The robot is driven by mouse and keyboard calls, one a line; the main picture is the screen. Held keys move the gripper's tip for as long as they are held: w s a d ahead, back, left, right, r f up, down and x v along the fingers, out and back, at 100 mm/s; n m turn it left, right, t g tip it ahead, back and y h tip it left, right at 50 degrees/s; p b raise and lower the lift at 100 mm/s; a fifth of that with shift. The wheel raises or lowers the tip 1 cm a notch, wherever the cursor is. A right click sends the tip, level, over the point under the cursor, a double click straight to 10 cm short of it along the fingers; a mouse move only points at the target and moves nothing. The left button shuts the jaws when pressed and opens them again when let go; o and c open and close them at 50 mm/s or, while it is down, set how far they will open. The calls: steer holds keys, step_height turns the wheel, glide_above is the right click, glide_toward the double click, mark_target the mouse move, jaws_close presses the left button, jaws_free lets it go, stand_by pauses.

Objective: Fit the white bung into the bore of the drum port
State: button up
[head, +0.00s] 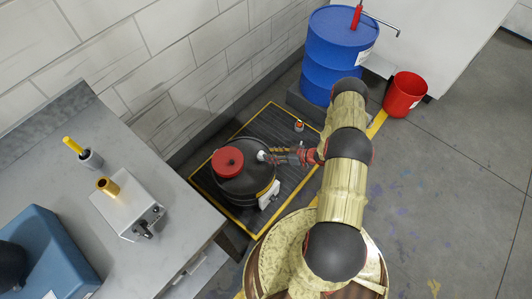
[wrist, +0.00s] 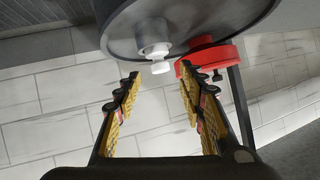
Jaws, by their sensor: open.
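The black drum (head: 246,183) stands on a dark mat, and its top face (wrist: 118,38) fills the upper part of the wrist view. The white bung (head: 262,155) is at the drum's top, near the rim on my gripper's side.
A red cap (head: 228,161) sits on the drum beside the bung, close to one finger. A yellow-edged mat (head: 222,205) lies under the drum, with a small canister (head: 299,126) on it. A blue barrel (head: 338,45), red bucket (head: 403,94) and grey bench (head: 170,205) stand around.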

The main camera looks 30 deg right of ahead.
steer(key=p+v, duration=0.2)
steer(key=v, duration=0.5)
steer(key=w+d+r+h, duration=0.3)
steer(key=w+d+r, duration=0.3)
steer(key=r, duration=0.4)
steer(key=w+d+r+h, duration=0.4)
steer(key=w+r, duration=0.3)
steer(key=r, duration=0.4)
step_height(320, 180, up, 21)
steer(key=w+a+m+g+h, duration=0.1)
steer(key=a+m+h, duration=0.1)
steer(key=h, duration=0.2)
steer(key=s+a+r+m+g, duration=0.1)
steer(key=s+a+r+m, duration=0.1)
steer(key=s+a+r, duration=0.6)
steer(key=s+a+r+m, duration=0.1)
steer(key=s+a+r, duration=0.3)
steer(key=r, duration=0.6)
steer(key=s+a+r+y, duration=0.1)
steer(key=s+a, duration=0.6)
steer(key=s, duration=0.4)
steer(key=s+a+r+g+y, duration=0.1)
steer(key=s+a+r, duration=0.1)
steer(key=s+a, duration=0.6)
steer(key=s, duration=0.4)
steer(key=shift+s+m+g+y, duration=0.15)
steer(key=shift+m+g+y, duration=0.15)
steer(key=shift+m+y, duration=0.1)
